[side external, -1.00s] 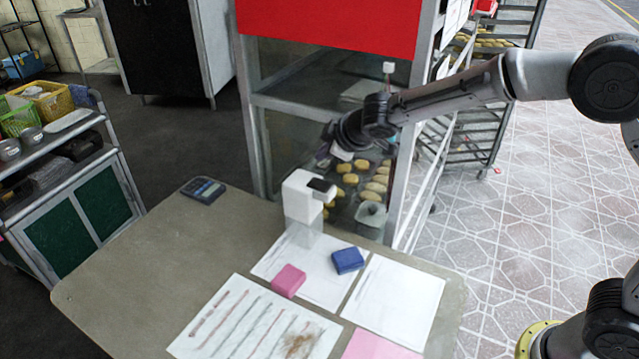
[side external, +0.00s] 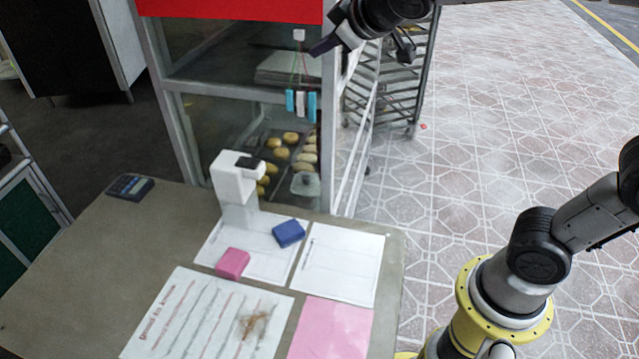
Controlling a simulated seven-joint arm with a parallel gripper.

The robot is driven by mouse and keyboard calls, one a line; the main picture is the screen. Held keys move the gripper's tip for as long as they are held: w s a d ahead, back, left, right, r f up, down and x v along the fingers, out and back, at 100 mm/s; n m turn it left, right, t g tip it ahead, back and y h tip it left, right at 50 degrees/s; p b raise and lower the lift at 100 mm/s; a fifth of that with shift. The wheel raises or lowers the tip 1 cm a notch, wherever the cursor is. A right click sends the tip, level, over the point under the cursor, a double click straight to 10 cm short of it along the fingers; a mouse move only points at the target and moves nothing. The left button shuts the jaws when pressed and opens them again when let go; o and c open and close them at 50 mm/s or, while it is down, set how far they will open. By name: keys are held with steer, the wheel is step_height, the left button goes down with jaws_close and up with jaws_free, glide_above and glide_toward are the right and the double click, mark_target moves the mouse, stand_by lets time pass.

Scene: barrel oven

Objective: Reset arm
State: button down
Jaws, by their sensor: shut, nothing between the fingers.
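My gripper (side external: 319,48) is at the top of the side external view, in front of the red-topped cabinet's upper right edge. Its dark fingers point down and left, shut, with nothing held. It hangs well above the table (side external: 75,265) and touches nothing that I can see. The top of my wrist is cut off by the picture edge. My yellow base and lower arm links stand at the lower right.
The table holds a white dispenser-like device (side external: 235,185), a blue block (side external: 288,233), a pink block (side external: 232,263), paper sheets (side external: 340,262) and a calculator (side external: 130,187). A glass cabinet (side external: 181,145) with bread stands behind. Tiled floor (side external: 500,130) at right is open.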

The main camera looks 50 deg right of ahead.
steer(key=s+d+f+m+g, duration=0.1)
steer(key=s+d+m, duration=0.1)
steer(key=s, duration=0.7)
steer(key=s+d+f+m+g, duration=0.1)
steer(key=s, duration=0.7)
steer(key=s+a+f+g+y, duration=0.2)
steer(key=s+a+f+g, duration=0.1)
steer(key=s+f, duration=0.5)
steer(key=s, duration=0.2)
steer(key=shift+s+f+m, duration=0.4)
